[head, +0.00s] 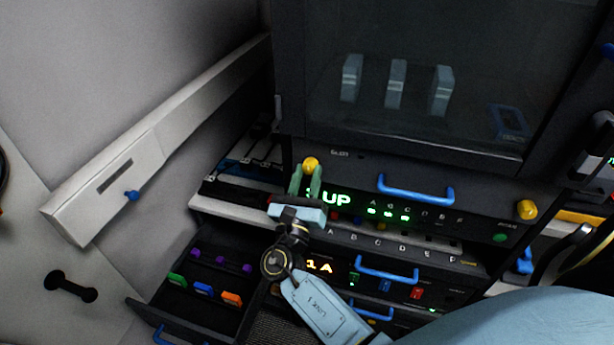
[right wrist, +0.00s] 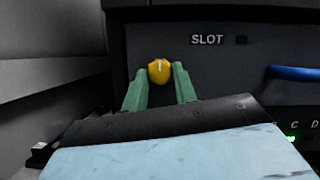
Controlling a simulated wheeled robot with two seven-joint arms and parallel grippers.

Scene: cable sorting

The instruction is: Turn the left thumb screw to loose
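The left thumb screw (head: 310,163) is a yellow knob on the dark front panel, below the left part of the glass-fronted bay. It also shows in the right wrist view (right wrist: 159,71), with a pale mark pointing up at its top. My right gripper (head: 306,175) is in front of it. In the right wrist view its two green fingers (right wrist: 159,82) are apart, one to each side of the screw, with narrow gaps showing. I cannot tell whether the tips reach around the screw. A second yellow thumb screw (head: 527,209) sits at the panel's right end. My left gripper is not in view.
A blue handle (head: 416,189) sticks out of the panel right of the screw, with a green "UP" display (head: 336,201) below. An open drawer (head: 240,318) with coloured connectors juts out lower left. A pale rail (head: 160,135) runs along the left wall.

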